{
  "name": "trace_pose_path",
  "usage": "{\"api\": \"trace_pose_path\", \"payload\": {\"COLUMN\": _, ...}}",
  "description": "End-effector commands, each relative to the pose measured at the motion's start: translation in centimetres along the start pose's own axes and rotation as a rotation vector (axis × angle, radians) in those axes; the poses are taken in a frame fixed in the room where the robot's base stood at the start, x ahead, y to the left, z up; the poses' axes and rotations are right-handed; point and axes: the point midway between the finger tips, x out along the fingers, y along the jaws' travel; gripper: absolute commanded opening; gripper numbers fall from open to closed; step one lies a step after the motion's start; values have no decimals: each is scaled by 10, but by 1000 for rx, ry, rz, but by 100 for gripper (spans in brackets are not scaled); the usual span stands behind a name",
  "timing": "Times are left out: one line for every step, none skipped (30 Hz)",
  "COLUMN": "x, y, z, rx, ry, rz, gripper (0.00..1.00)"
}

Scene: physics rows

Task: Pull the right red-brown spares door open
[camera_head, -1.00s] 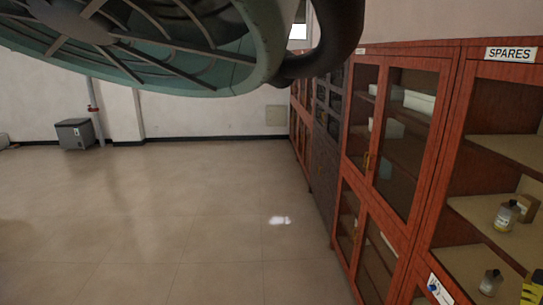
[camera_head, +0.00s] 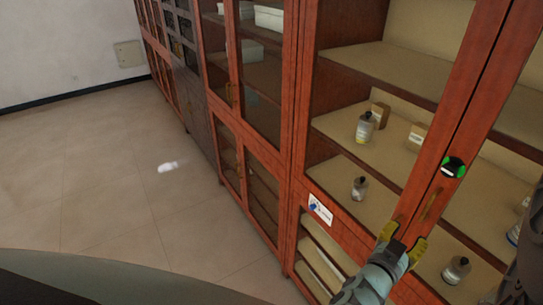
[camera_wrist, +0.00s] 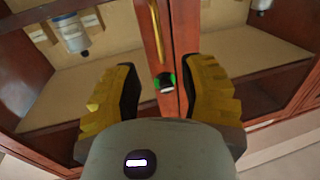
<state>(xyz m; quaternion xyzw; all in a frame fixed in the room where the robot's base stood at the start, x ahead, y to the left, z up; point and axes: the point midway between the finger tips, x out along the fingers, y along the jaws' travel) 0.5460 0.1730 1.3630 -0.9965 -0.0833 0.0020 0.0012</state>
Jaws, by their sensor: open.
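The right red-brown spares door (camera_head: 500,100) stands shut beside the left door, with a dark seam between their frames. A slim brass handle (camera_head: 430,205) runs up its frame, with a black and green round piece (camera_head: 453,167) just above it. My gripper (camera_head: 403,240) is open, close in front of the doors, low and left of the handle in the head view. In the wrist view, the round piece (camera_wrist: 165,82) shows between my open fingers (camera_wrist: 162,90), and the handle (camera_wrist: 157,30) lies beyond the fingertips. No contact with the handle shows.
Shelves behind the doors hold bottles (camera_head: 366,128) and small boxes (camera_head: 417,134). More red-brown cabinets (camera_head: 245,90) and a dark grey one (camera_head: 187,80) stand to the left. The floor (camera_head: 110,195) there is clear.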

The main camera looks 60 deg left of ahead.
Motion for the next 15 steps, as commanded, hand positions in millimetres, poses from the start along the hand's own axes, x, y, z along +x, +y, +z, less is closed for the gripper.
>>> {"api": "trace_pose_path", "payload": {"x": 12, "y": 2, "z": -1, "rx": 0, "ry": 7, "rz": 4, "gripper": 41}}
{"api": "trace_pose_path", "payload": {"x": 18, "y": 2, "z": -1, "rx": -1, "ry": 7, "rz": 5, "gripper": 41}}
{"api": "trace_pose_path", "payload": {"x": 26, "y": 2, "z": -1, "rx": 0, "ry": 7, "rz": 6, "gripper": 41}}
{"api": "trace_pose_path", "payload": {"x": 32, "y": 2, "z": -2, "rx": -1, "ry": 9, "rz": 5, "gripper": 41}}
{"api": "trace_pose_path", "payload": {"x": 38, "y": 2, "z": -2, "rx": -1, "ry": 9, "rz": 5, "gripper": 41}}
{"api": "trace_pose_path", "payload": {"x": 45, "y": 3, "z": -1, "rx": -2, "ry": 6, "rz": 6, "gripper": 41}}
{"api": "trace_pose_path", "payload": {"x": 50, "y": 2, "z": 0, "rx": -1, "ry": 5, "rz": 5, "gripper": 41}}
{"api": "trace_pose_path", "payload": {"x": 56, "y": 2, "z": 0, "rx": 0, "ry": 4, "rz": 5, "gripper": 41}}
{"api": "trace_pose_path", "payload": {"x": 63, "y": 2, "z": -1, "rx": 0, "ry": 5, "rz": 5, "gripper": 41}}
{"api": "trace_pose_path", "payload": {"x": 68, "y": 3, "z": -1, "rx": 0, "ry": 5, "rz": 5, "gripper": 41}}
{"api": "trace_pose_path", "payload": {"x": 73, "y": 3, "z": 0, "rx": 0, "ry": 5, "rz": 6, "gripper": 41}}
{"api": "trace_pose_path", "payload": {"x": 80, "y": 3, "z": -1, "rx": 0, "ry": 6, "rz": 6, "gripper": 41}}
{"api": "trace_pose_path", "payload": {"x": 84, "y": 3, "z": -1, "rx": 0, "ry": 7, "rz": 6, "gripper": 41}}
{"api": "trace_pose_path", "payload": {"x": 89, "y": 3, "z": -2, "rx": -1, "ry": 8, "rz": 6, "gripper": 41}}
{"api": "trace_pose_path", "payload": {"x": 94, "y": 3, "z": -1, "rx": -1, "ry": 6, "rz": 6, "gripper": 41}}
